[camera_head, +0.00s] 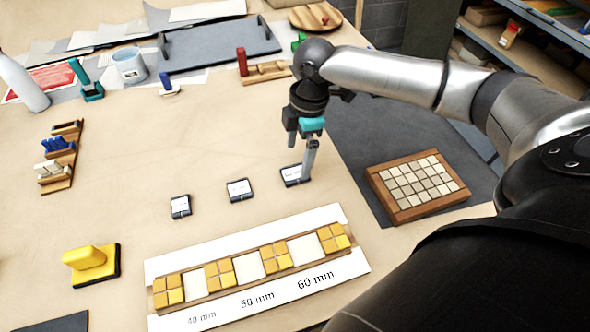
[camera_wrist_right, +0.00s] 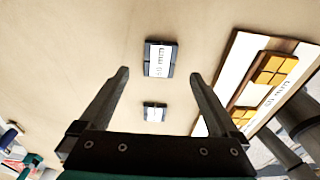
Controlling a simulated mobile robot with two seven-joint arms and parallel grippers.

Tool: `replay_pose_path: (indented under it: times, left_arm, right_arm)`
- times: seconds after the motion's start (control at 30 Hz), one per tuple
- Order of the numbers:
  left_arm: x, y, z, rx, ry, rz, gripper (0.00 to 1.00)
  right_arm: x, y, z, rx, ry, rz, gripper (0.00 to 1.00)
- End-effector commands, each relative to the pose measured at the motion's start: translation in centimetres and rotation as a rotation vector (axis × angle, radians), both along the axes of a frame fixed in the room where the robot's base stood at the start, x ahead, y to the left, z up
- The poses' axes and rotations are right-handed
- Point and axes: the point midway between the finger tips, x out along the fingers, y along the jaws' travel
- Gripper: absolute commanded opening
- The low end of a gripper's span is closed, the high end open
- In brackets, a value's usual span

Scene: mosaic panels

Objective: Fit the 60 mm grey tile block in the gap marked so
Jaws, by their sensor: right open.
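Three dark grey tile blocks with white labels lie in a row: left (camera_head: 180,206), middle (camera_head: 239,190) and right (camera_head: 290,176). Their labels are too small to read in the head view. My right gripper (camera_head: 308,172) is open, pointing down at the right block and partly covering it. In the right wrist view, one labelled block (camera_wrist_right: 160,60) lies between and just beyond the open fingertips (camera_wrist_right: 158,75); its label ends in "0 mm". The mosaic panel (camera_head: 160,266) has three white gaps; the gap above "60 mm" (camera_head: 304,249) is empty. My left gripper is out of view.
A wooden tray of pale tiles (camera_head: 380,178) lies on a dark mat at right. A yellow-handled tool (camera_head: 88,258) stands at lower left. Small wooden racks (camera_head: 60,165), a cup (camera_head: 130,65) and a grey tray (camera_head: 220,42) are farther back. The table between blocks and panel is clear.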

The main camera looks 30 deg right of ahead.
Motion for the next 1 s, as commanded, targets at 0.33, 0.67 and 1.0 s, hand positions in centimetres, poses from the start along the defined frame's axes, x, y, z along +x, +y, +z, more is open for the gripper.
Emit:
replay_pose_path:
  times: [0.33,0.67,1.0]
  left_arm:
    - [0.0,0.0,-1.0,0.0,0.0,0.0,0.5]
    - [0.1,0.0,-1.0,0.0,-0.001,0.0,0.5]
    - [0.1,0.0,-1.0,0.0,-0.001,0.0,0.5]
  right_arm:
    - [0.0,0.4,-4.4,0.001,0.003,-0.001,0.97]
    - [0.1,0.5,-5.1,0.0,0.0,0.0,0.93]
    - [0.1,0.5,-5.1,0.0,0.0,0.0,0.55]
